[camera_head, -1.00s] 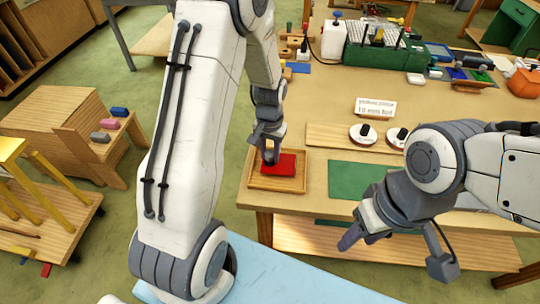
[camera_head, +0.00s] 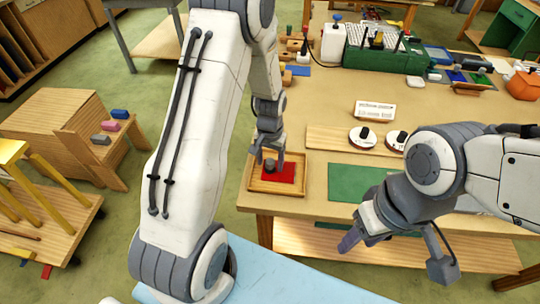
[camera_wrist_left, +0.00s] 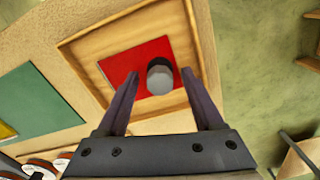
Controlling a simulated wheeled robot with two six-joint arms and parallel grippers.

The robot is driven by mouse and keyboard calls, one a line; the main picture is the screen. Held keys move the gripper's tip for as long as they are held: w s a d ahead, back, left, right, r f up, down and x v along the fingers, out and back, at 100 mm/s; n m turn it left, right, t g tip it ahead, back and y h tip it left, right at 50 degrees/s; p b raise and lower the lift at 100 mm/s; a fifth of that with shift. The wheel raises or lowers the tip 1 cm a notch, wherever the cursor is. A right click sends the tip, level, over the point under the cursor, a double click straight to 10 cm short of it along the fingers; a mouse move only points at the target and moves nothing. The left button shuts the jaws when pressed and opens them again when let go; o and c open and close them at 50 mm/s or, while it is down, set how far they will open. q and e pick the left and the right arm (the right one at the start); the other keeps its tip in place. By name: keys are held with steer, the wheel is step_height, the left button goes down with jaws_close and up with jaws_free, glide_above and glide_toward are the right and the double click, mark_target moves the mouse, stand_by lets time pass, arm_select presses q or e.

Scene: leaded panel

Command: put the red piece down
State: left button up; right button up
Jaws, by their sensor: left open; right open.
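The red piece (camera_head: 286,172) lies flat in a shallow wooden tray (camera_head: 302,186) at the table's left front corner. My left gripper (camera_head: 269,160) is open over the tray. In the left wrist view its fingers (camera_wrist_left: 160,92) stand apart on either side of the knob, without visible contact. My right gripper (camera_head: 392,243) is open at the table's front edge, clear of the tray.
A green sheet (camera_head: 358,180) lies right of the tray. Two white discs with black knobs (camera_head: 363,136) and a small sign (camera_head: 375,110) stand behind it. A green rack (camera_head: 385,55) stands at the back. A wooden step stand (camera_head: 75,125) is at the left.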

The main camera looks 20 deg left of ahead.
arm_select(q)
steer(key=shift+r, duration=0.4)
step_height(320, 180, up, 10)
steer(key=r+b, duration=0.1)
steer(key=b, duration=0.1)
steer(key=s+d+r+m, duration=0.1)
steer(key=s+d+r, duration=0.15)
steer(key=d, duration=0.25)
steer(key=s+d+r+m, duration=0.1)
steer(key=s+d+m, duration=0.1)
steer(key=s+d, duration=0.2)
steer(key=s+d+r+m, duration=0.1)
steer(key=s+d+m, duration=0.1)
steer(key=s, duration=0.7)
steer(key=s+d+r+m+h, duration=0.1)
steer(key=s+d+m, duration=0.1)
steer(key=s+d, duration=0.3)
steer(key=s, duration=0.2)
steer(key=shift+s+d, duration=0.35)
steer(key=shift+r+m, duration=0.1)
steer(key=shift+m, duration=0.2)
